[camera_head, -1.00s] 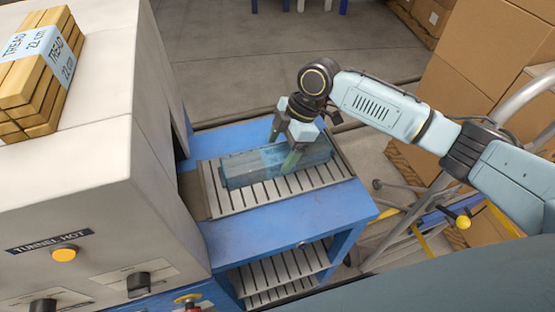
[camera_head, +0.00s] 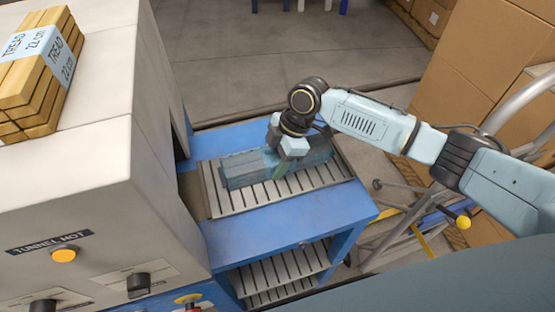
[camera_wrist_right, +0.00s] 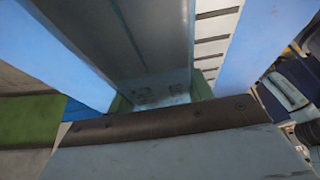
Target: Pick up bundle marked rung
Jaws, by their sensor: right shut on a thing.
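A dark blue-grey wrapped bundle (camera_head: 240,169) lies lengthwise on the slatted outfeed rack of the blue table, in the head view. Its marking cannot be read. My right gripper (camera_head: 279,172) comes down over the middle of the bundle from above, with its fingers shut on the bundle's sides. In the right wrist view the bundle (camera_wrist_right: 155,50) runs away between green finger pads, and a pale blue band with faint print shows near the gripper. The bundle still appears to rest on the slats. My left gripper is not in view.
The slatted rack (camera_head: 235,205) sits on the blue table (camera_head: 270,228). The machine housing labelled TUNNEL HOT (camera_head: 90,190) stands close on the left, with a TREAD bundle (camera_head: 35,75) on top. Cardboard boxes (camera_head: 465,80) and a metal-railed cart (camera_head: 400,235) stand right.

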